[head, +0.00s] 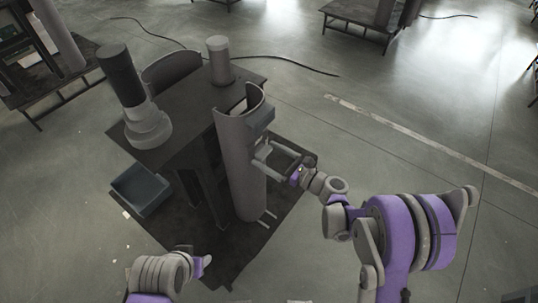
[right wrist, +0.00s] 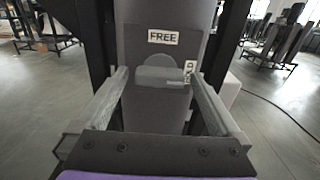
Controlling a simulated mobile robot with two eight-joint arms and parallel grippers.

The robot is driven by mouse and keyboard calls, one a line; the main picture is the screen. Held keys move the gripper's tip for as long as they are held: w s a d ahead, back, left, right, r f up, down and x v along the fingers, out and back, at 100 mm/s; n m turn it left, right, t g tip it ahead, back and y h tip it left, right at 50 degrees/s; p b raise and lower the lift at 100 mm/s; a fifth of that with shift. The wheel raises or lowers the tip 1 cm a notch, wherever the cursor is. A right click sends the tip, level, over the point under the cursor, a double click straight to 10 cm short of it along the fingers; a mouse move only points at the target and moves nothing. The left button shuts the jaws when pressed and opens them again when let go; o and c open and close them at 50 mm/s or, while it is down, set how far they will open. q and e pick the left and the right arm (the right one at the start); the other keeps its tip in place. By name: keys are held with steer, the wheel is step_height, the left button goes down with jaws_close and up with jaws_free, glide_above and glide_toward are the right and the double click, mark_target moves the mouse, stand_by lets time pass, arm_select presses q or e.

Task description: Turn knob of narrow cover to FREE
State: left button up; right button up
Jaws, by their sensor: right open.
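The narrow cover (head: 237,150) is a tall grey curved shell standing upright at the right front of the dark table. In the right wrist view, the cover (right wrist: 163,115) carries a white FREE label (right wrist: 163,37) above a grey knob (right wrist: 160,75) with a horizontal bar. A second label (right wrist: 189,70), turned sideways, is partly hidden to the right of the knob. My right gripper (head: 264,160) is open, facing the cover, its fingers on either side of the knob; contact cannot be told. My left gripper (head: 203,263) is low at the front left, apart from the cover; its jaws are unclear.
A dark table (head: 190,105) bears a black-topped cylinder (head: 122,77), a white-topped cylinder (head: 218,60) and a curved dark shell (head: 170,69). A dark open bin (head: 140,189) stands on the floor at left. A cable (head: 290,64) lies behind. The floor at right is open.

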steer(key=shift+a, duration=0.1)
steer(key=c, duration=1.3)
steer(key=shift+n, duration=0.4)
steer(key=n+b, duration=0.1)
steer(key=n, duration=0.2)
steer(key=shift+n, duration=0.4)
steer(key=n, duration=0.9)
steer(key=shift+b, duration=0.3)
steer(key=n, duration=0.4)
steer(key=shift+n, duration=0.3)
